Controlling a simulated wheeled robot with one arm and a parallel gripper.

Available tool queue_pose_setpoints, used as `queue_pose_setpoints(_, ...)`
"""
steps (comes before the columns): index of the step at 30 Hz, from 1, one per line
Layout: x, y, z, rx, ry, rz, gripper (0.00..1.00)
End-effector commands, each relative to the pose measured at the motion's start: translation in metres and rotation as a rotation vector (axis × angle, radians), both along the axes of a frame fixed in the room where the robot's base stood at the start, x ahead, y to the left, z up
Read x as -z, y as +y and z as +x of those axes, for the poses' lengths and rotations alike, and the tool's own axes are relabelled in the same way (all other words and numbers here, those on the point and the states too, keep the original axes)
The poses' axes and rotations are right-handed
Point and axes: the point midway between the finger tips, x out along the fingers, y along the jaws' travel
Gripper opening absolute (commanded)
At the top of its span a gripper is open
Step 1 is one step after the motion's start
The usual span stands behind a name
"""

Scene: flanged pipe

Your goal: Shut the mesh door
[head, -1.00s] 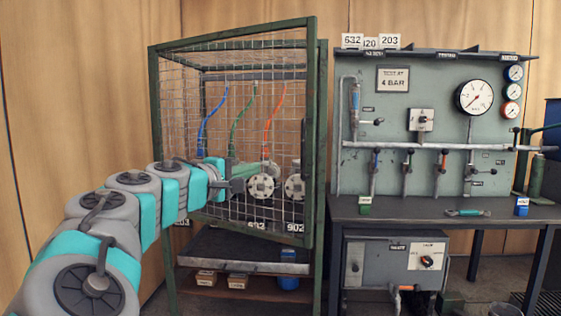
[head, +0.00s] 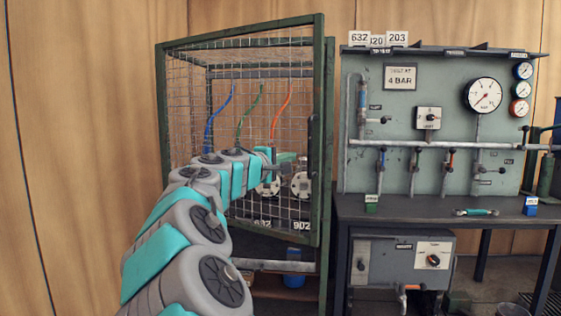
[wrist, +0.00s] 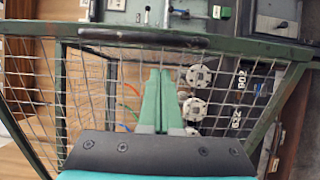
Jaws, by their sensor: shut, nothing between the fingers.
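The mesh door (head: 319,80) is a green frame filled with wire mesh, on the front of a green cage. It stands ajar, its right edge swung out toward me. A dark handle (head: 311,132) is on that right edge; in the wrist view the handle (wrist: 145,38) lies along the frame bar beyond my fingers. My gripper (head: 298,157) is in front of the mesh, left of and below the handle. In the wrist view its green fingers (wrist: 156,75) are together and empty, pointing toward the handle edge. I cannot tell whether they touch the mesh.
Behind the mesh are blue, green and red hoses and round pale flanges (head: 301,185). Right of the cage stands a grey gauge panel (head: 430,110) over a dark bench (head: 420,207). A wooden wall (head: 80,130) is at the left.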

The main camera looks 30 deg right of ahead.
Motion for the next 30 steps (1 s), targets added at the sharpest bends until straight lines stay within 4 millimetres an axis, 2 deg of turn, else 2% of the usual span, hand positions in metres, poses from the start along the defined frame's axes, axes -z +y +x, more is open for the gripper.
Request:
queue_pose_setpoints(17,0.000,-0.009,0.003,-0.006,0.001,0.000,0.00)
queue_pose_setpoints(23,0.001,-0.033,0.011,-0.042,0.002,0.002,0.00)
queue_pose_setpoints(30,-0.001,-0.083,0.033,-0.127,-0.001,0.003,0.00)
